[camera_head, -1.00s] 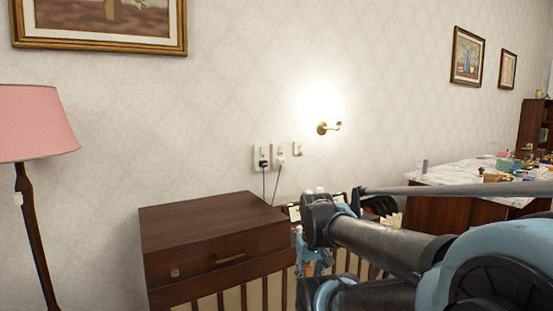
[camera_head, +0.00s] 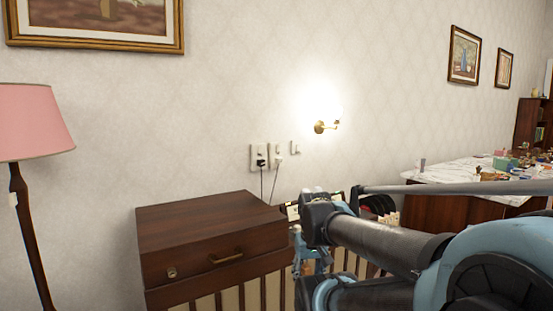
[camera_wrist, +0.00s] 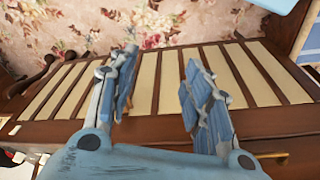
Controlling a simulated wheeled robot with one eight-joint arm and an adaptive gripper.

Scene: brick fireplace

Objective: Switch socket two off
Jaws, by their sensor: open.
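Two white wall sockets are on the wall above the dark wooden cabinet: a left one (camera_head: 258,151) with a black plug and cord, and a right one (camera_head: 278,149) with a pale plug and cord. A smaller white switch plate (camera_head: 295,147) is just right of them. No labels are readable, so I cannot tell which is socket two or its switch position. My gripper (camera_wrist: 160,78) is open and empty in the wrist view, over slatted wood. In the head view it hangs low, right of the cabinet, partly hidden by my arm, below and apart from the sockets.
The wooden cabinet (camera_head: 210,220) stands below the sockets. A lit wall lamp (camera_head: 322,127) is to their upper right. A pink-shaded floor lamp (camera_head: 32,120) stands at left. A cluttered marble-topped counter (camera_head: 450,174) is at right. The wall around the sockets is clear.

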